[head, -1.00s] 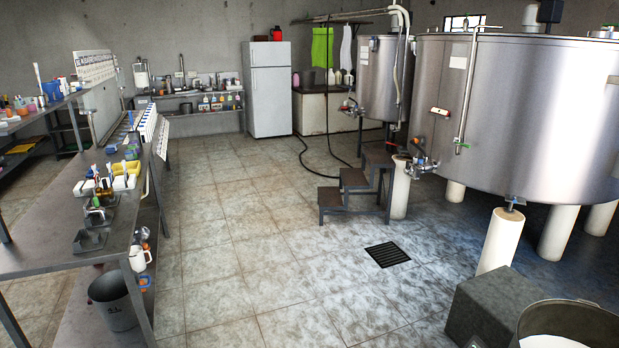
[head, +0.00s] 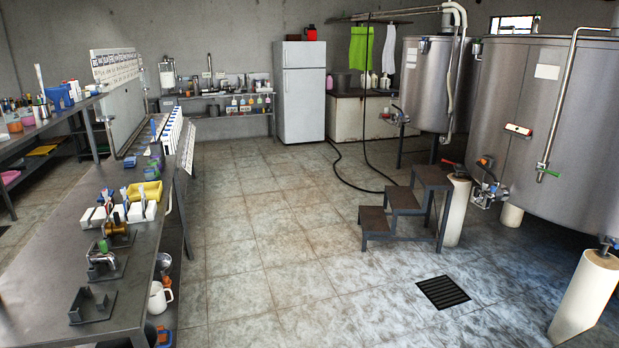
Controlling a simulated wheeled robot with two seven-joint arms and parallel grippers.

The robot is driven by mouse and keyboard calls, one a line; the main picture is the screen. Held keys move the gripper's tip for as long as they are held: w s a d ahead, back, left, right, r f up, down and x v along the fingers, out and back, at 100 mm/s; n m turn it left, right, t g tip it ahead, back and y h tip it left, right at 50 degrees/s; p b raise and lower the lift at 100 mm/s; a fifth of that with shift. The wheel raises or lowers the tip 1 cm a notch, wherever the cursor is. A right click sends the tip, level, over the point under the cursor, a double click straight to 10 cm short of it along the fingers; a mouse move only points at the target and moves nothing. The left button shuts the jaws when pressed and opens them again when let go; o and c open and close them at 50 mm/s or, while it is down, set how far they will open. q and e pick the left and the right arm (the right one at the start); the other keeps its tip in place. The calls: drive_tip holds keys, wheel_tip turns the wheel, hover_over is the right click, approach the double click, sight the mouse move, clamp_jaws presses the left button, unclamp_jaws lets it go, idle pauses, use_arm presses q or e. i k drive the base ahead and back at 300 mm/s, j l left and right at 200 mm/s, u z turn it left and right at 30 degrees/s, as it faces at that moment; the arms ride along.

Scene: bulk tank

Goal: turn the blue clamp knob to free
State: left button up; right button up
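I cannot pick out the blue clamp knob with certainty. Small metal fixtures stand on the front of the left bench: a brass-coloured fitting (head: 115,227) on a dark plate, a holder with a green part (head: 103,246), and an empty-looking grey bracket (head: 92,304). Small blue parts show around the bench items, too small to tell apart. The valve cluster (head: 487,183) on the large tank has orange and bluish parts, also too small to read. Neither of my grippers is in view.
The long bench (head: 45,270) runs along the left. A yellow tray (head: 146,190) and a white jug (head: 160,297) are near it. Steps (head: 405,208) and the large steel tank (head: 560,120) stand right. The tiled floor between is clear, with a drain grate (head: 442,292).

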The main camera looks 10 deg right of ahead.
sight(493, 188)
drive_tip(key=i+l+z, duration=0.1)
drive_tip(key=i+z, duration=0.35)
drive_tip(key=i, duration=0.3)
drive_tip(key=i+j+z, duration=0.2)
drive_tip(key=i+z, duration=0.3)
drive_tip(key=i, duration=0.25)
drive_tip(key=i+l+z, duration=0.15)
drive_tip(key=i+z, duration=0.3)
drive_tip(key=i+j+z, duration=0.1)
drive_tip(key=i+z, duration=0.35)
drive_tip(key=i, duration=0.25)
drive_tip(key=i+j+z, duration=0.25)
drive_tip(key=i+z, duration=0.15)
drive_tip(key=i, duration=0.15)
drive_tip(key=i+z, duration=0.35)
drive_tip(key=i, duration=0.3)
